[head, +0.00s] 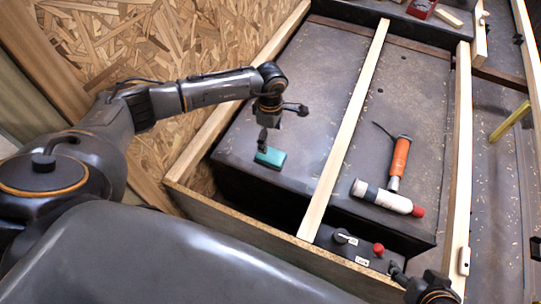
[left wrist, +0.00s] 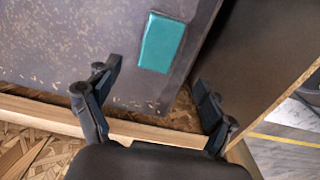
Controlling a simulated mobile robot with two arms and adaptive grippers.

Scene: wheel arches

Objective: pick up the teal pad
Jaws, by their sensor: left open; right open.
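The teal pad (head: 270,157) lies flat on the dark wheel arch top (head: 308,120), near its front left edge. In the left wrist view the teal pad (left wrist: 161,43) lies beyond the fingertips, between their lines, with nothing around it. My left gripper (head: 264,146) is open and empty, just above the pad in the head view; it also shows in the left wrist view (left wrist: 155,75) with fingers spread. My right gripper (head: 396,272) is partly in view at the bottom right, by the front panel; its fingers are small and partly hidden.
A pale wooden slat (head: 346,125) runs right of the pad. A panel with a red knob (head: 378,248) is at the front. A wooden rail (head: 228,118) borders the left.

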